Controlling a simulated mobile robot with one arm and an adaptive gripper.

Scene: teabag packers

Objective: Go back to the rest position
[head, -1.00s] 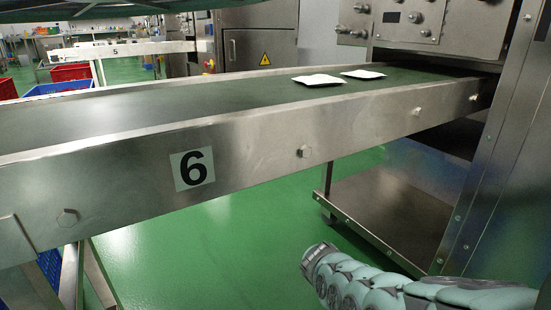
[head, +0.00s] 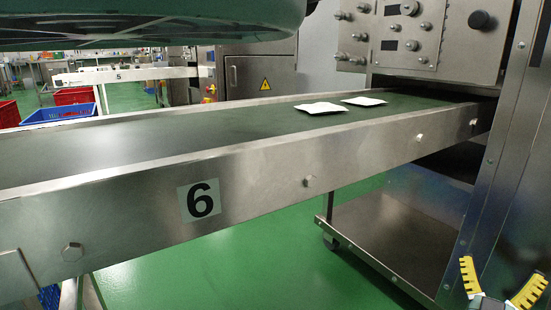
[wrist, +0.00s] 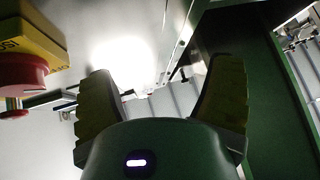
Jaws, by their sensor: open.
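My gripper (head: 500,290) is at the lower right corner of the head view, with two yellow-padded fingers spread apart. The wrist view shows the same gripper (wrist: 160,100) with its fingers wide apart and nothing between them. It is in front of the machine's steel side, apart from the conveyor. A large green part of my arm crosses the top left of the head view.
Two white teabag packets, one nearer (head: 321,107) and one farther (head: 364,101), lie on conveyor 6 (head: 130,150). A steel machine (head: 500,130) stands at right. Blue (head: 60,113) and red (head: 72,97) crates are at left. A red button (wrist: 22,75) shows in the wrist view.

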